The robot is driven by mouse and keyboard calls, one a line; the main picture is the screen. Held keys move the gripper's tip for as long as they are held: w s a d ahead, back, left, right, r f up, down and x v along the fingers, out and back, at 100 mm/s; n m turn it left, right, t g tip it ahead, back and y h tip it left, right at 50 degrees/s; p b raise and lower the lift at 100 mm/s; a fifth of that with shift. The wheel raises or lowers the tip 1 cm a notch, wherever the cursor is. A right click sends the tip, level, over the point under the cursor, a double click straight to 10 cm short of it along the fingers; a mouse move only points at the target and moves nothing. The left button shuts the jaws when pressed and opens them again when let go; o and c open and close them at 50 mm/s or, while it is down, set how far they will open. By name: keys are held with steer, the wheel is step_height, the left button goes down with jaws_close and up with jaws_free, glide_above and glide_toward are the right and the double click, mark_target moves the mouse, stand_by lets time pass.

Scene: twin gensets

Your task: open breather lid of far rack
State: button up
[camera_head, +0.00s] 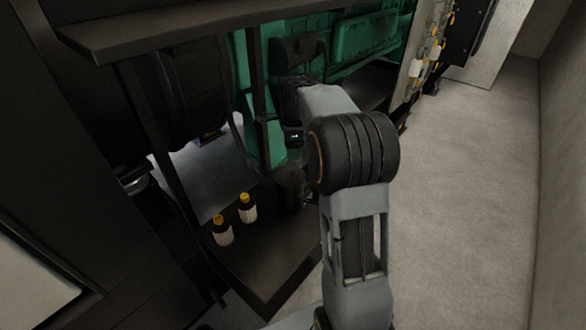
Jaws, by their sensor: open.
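My arm reaches up the middle of the head view and bends down into the green and black genset machinery (262,110). My gripper (290,187) is at the arm's end, open, dark against a dark background. Its fingertips are hard to make out, and I cannot tell whether it touches anything. I cannot pick out a breather lid. Part of the machinery behind my wrist and forearm is hidden. I cannot tell which part is the far rack.
Two small bottles with yellow caps, a left one (222,231) and a right one (247,209), stand on a dark base (262,258) left of my arm. A dark frame beam (190,27) crosses the top left. Bare concrete floor (465,190) lies clear on the right, beside a wall (562,180).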

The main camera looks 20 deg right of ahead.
mark_target(293, 170)
step_height(293, 170, down, 8)
steer(key=shift+f, duration=0.15)
stand_by(0.3)
steer(key=shift+c, duration=0.4)
jaws_close()
steer(key=shift+p, duration=0.3)
